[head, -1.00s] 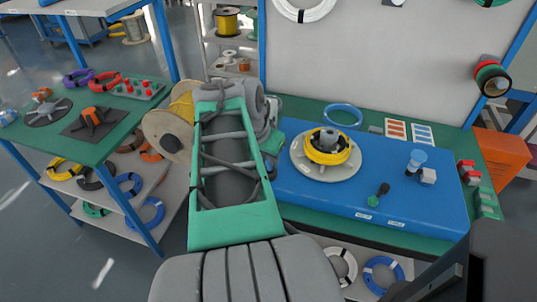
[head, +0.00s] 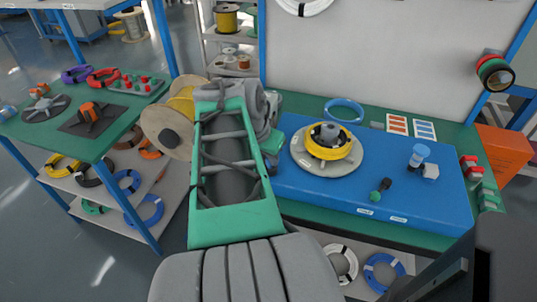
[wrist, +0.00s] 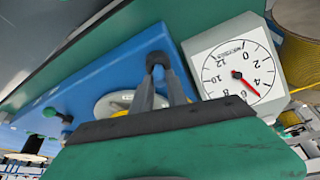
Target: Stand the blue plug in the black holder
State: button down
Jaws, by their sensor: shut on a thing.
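My gripper (wrist: 159,72) shows in the wrist view with its two grey fingers close together. A dark, rounded piece (wrist: 156,58) sits at their tips; I cannot make out its full shape or any blue on it. In the head view my own arm hides the gripper. A light-blue upright piece (head: 418,154) stands on the blue mat (head: 300,192) at the right, beside a small pale block (head: 431,172). A small dark piece with a green end (head: 380,188) lies near the mat's front. I cannot tell which thing is the black holder.
A yellow coil (head: 348,150) sits on a grey disc (head: 309,162) on the mat. A blue ring (head: 344,106) lies behind it. A white dial gauge (wrist: 230,65) is close to my gripper at the right.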

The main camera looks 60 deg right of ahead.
jog(key=shift+f, duration=0.2)
jog(key=c, duration=1.2)
grip_release()
jog(key=shift+c, duration=0.2)
jog(key=shift+r, duration=0.15)
notch_tip(320, 180, up, 8)
jog(key=p, duration=0.6)
